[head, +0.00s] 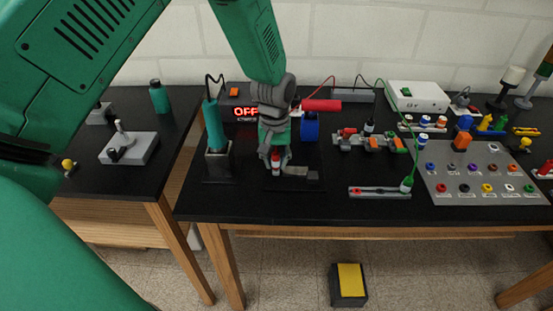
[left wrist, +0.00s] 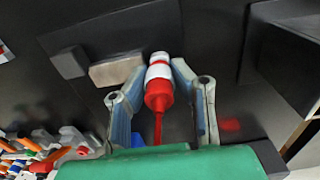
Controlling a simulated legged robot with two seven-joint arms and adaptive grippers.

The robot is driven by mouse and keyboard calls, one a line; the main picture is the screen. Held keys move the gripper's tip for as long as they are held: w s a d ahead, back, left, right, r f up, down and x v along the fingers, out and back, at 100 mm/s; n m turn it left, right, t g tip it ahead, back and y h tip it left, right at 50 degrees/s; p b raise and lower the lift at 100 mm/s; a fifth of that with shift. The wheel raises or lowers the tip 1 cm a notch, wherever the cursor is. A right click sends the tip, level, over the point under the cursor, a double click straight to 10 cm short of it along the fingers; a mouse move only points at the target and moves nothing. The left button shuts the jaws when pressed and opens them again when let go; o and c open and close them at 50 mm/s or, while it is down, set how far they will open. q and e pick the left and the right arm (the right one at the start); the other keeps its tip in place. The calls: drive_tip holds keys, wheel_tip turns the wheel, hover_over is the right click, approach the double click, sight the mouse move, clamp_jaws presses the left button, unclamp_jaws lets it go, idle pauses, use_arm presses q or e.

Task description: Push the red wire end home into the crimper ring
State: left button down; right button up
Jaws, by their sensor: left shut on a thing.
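My left gripper (head: 274,160) is shut on the red wire end (head: 275,156) over the dark mat on the table. In the left wrist view, the gripper (left wrist: 161,72) has a finger on each side of the wire end (left wrist: 159,88), which is a red body with white bands. The red wire (left wrist: 158,128) trails from it toward the palm. A light grey bar (left wrist: 116,70) with a dark block lies beside the gripper; the bar also shows in the head view (head: 295,171). I cannot make out the crimper ring. My right gripper is not in view.
A teal-handled tool (head: 213,127) stands in a dark holder left of the gripper. A red cylinder (head: 321,105) and a blue bottle (head: 310,127) are behind to the right. A grey connector panel (head: 480,172) lies at the right. The front table strip is clear.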

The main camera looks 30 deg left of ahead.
sight(275, 154)
use_arm(q)
drive_tip(key=shift+f, duration=0.4)
idle(0.3)
drive_tip(key=c, duration=1.3)
unclamp_jaws()
drive_tip(key=shift+r, duration=0.25)
wheel_tip(275, 154, up, 11)
drive_tip(key=shift+a+r, duration=0.1)
drive_tip(key=shift+r, duration=0.1)
